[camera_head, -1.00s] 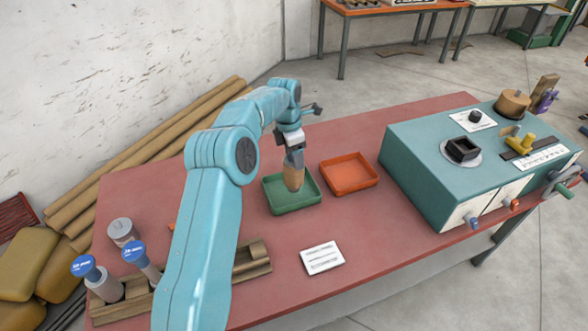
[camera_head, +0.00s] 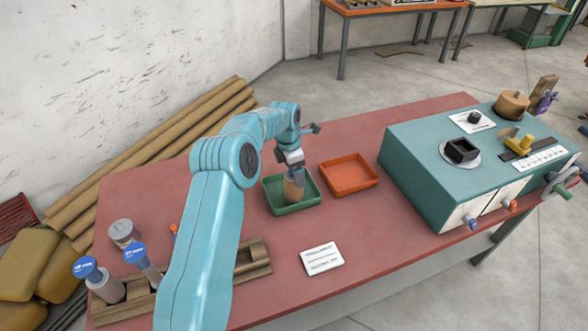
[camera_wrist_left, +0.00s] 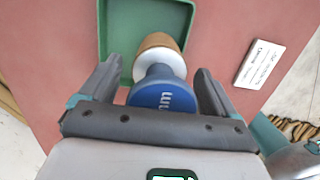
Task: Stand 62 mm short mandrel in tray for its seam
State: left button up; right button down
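The mandrel (camera_wrist_left: 158,62) in the left wrist view has a blue labelled cap (camera_wrist_left: 163,95), a pale collar and a brown covering on its far part. Its number is not readable. In the head view its brown part (camera_head: 294,191) is in the green tray (camera_head: 276,210), below my left gripper (camera_head: 293,176). The tray also shows in the left wrist view (camera_wrist_left: 183,20). The left fingers are spread on both sides of the cap, with gaps visible beside it. Contact of the mandrel's foot with the tray floor is hidden. My right gripper is out of view.
An orange tray (camera_head: 349,187) sits right of the green one, then a teal machine (camera_head: 415,165). A white card (camera_head: 322,258) lies in front. Two blue-capped mandrels (camera_head: 108,287) and a grey cylinder (camera_head: 122,231) stand by a wooden rack (camera_head: 253,271) at left.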

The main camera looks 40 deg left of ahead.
pick_arm(q)
jog(key=shift+r, duration=0.55)
jog(key=r, duration=0.3)
jog(key=s+r, duration=0.1)
jog(key=r, duration=0.3)
jog(key=r+b, duration=0.1)
jog(key=r, duration=0.3)
jog(key=shift+s+a+r, duration=0.15)
jog(key=shift+a, duration=0.15)
